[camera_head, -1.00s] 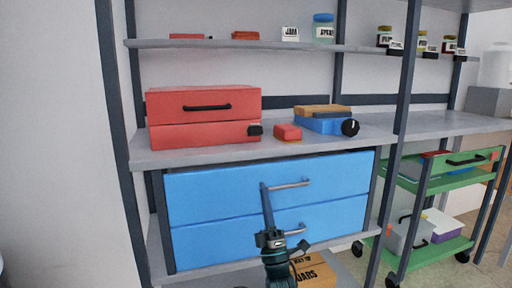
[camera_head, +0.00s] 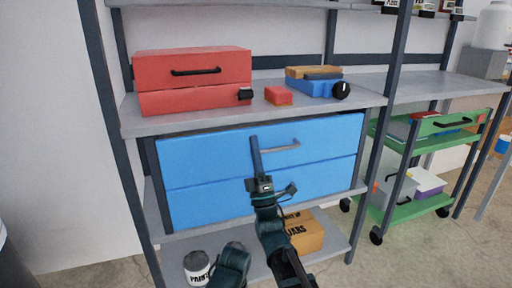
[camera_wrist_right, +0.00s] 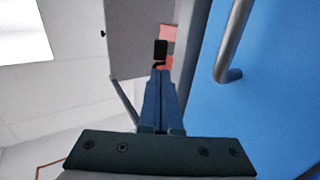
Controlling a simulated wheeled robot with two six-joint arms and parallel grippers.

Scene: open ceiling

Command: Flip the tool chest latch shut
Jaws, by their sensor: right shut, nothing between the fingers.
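The red tool chest (camera_head: 194,82) stands on the grey shelf, its lid down, with a black handle (camera_head: 196,71) on its front. A small black latch (camera_head: 245,94) sits at the right end of its front; I cannot tell whether it is flipped open or shut. My right gripper (camera_head: 253,138) points up in front of the upper blue drawer, below the latch and apart from it. Its fingers (camera_wrist_right: 158,74) are together and empty. In the right wrist view a small black piece (camera_wrist_right: 160,48), probably the latch, shows beyond the fingertips beside red. My left gripper is out of view.
The shelf edge (camera_head: 300,116) lies between my right gripper and the chest. The blue drawers (camera_head: 210,160) carry a bar handle (camera_head: 282,147) close by the fingers. A red block (camera_head: 278,95) and a blue box (camera_head: 310,87) sit right of the chest. A green cart (camera_head: 420,150) stands right.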

